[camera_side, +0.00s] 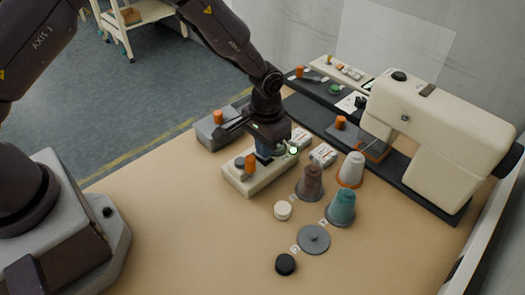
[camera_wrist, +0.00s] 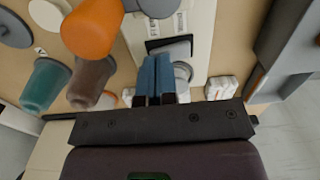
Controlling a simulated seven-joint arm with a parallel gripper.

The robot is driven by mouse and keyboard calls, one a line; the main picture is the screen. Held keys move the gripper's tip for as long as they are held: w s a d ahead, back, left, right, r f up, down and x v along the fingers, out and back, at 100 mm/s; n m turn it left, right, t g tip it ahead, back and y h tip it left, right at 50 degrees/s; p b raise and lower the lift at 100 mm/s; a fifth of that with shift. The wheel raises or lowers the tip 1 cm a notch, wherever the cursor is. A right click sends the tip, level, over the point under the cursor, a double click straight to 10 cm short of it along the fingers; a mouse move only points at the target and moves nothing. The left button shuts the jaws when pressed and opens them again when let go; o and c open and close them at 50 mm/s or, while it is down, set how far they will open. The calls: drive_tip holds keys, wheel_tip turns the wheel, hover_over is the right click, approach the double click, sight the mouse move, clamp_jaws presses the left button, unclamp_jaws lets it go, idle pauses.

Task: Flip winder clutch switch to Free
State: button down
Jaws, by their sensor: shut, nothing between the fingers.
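The cream winder unit (camera_side: 262,182) sits on the tan table, with an orange knob (camera_side: 250,165) and a grey round knob (camera_side: 239,162) on its top. My gripper (camera_side: 264,158) is over the far end of this unit, pointing down. In the wrist view my gripper (camera_wrist: 155,65) has its two blue fingers together, with nothing between them. A grey switch-like part (camera_wrist: 178,47) on the cream top (camera_wrist: 200,22) lies right by the fingertips, partly hidden by them. I cannot tell whether they touch.
Brown (camera_side: 310,182), white (camera_side: 351,169) and teal (camera_side: 341,207) thread cones stand right of the unit. A grey box with an orange knob (camera_side: 218,117) is behind it. A cream sewing machine (camera_side: 440,120) stands at the right.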

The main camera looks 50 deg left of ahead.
drive_tip(key=shift+f, duration=0.45)
drive_tip(key=shift+r, duration=3.55)
drive_tip(key=shift+s+a+f+m+g, duration=0.15)
drive_tip(key=shift+s+f, duration=0.05)
drive_tip(key=shift+s, duration=0.25)
drive_tip(key=shift+s+a+f+m+g, duration=0.1)
drive_tip(key=shift+s+f+m+g, duration=0.1)
drive_tip(key=shift+s, duration=0.25)
drive_tip(key=s+a+r+t, duration=0.3)
drive_tip(key=s+a+r, duration=0.2)
drive_tip(key=s+r, duration=0.5)
drive_tip(key=s+a+r+t, duration=0.3)
drive_tip(key=s+a+r, duration=0.2)
drive_tip(key=s+r, duration=0.6)
wheel_tip(320, 180, up, 3)
drive_tip(key=shift+s+r, duration=0.1)
drive_tip(key=shift+s, duration=0.15)
